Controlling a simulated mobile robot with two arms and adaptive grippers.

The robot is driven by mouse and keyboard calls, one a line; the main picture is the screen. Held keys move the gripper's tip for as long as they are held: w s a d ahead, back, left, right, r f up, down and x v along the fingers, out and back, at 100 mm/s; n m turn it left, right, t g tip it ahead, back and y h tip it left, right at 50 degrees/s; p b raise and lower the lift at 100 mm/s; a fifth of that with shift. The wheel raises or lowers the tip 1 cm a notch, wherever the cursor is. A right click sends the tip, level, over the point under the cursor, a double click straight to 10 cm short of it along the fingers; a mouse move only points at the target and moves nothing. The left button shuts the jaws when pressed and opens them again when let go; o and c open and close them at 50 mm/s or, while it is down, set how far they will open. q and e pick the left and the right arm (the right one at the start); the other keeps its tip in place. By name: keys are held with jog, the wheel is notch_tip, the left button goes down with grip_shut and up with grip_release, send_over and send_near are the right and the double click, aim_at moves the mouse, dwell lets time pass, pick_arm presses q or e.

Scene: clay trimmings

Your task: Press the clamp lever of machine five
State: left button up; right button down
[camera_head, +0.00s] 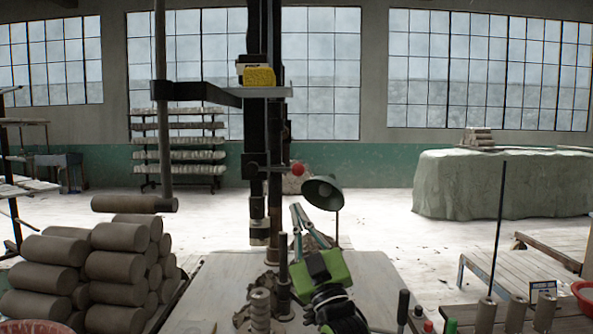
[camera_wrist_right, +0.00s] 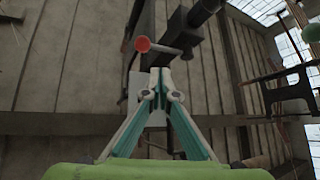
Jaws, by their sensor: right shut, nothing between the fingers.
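A dark upright machine column (camera_head: 265,120) stands behind the wooden table. A short lever with a red ball knob (camera_head: 297,169) sticks out to the right from it; I take this as the clamp lever. No machine number is legible. My right gripper (camera_head: 297,212), green with grey-teal fingers, points up and away below the knob, apart from it in the picture. In the right wrist view the fingertips (camera_wrist_right: 161,76) are together and empty, and the red knob (camera_wrist_right: 142,44) shows beyond them, slightly left. My left gripper is not in view.
A green lamp shade (camera_head: 322,191) stands close right of the column. Stacked clay cylinders (camera_head: 120,265) fill the left side. The wooden tabletop (camera_head: 215,285) is partly bare.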

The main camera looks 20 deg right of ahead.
aim_at(297, 169)
jog(key=shift+t, duration=0.8)
jog(key=r, duration=0.3)
jog(key=s+r, duration=0.1)
jog(key=r, duration=0.1)
jog(key=shift+d+r, duration=0.15)
jog(key=shift+d, duration=0.1)
jog(key=w+r+p, duration=0.1)
jog(key=w, duration=0.1)
jog(key=w+d+r+p, duration=0.1)
jog(key=w+p, duration=0.1)
jog(key=w, duration=0.1)
jog(key=w+r+p, duration=0.1)
jog(key=w+p, duration=0.1)
jog(key=w, duration=0.1)
jog(key=shift+w+d+r, duration=0.25)
jog(key=shift+d+r, duration=0.05)
jog(key=shift+f, duration=0.1)
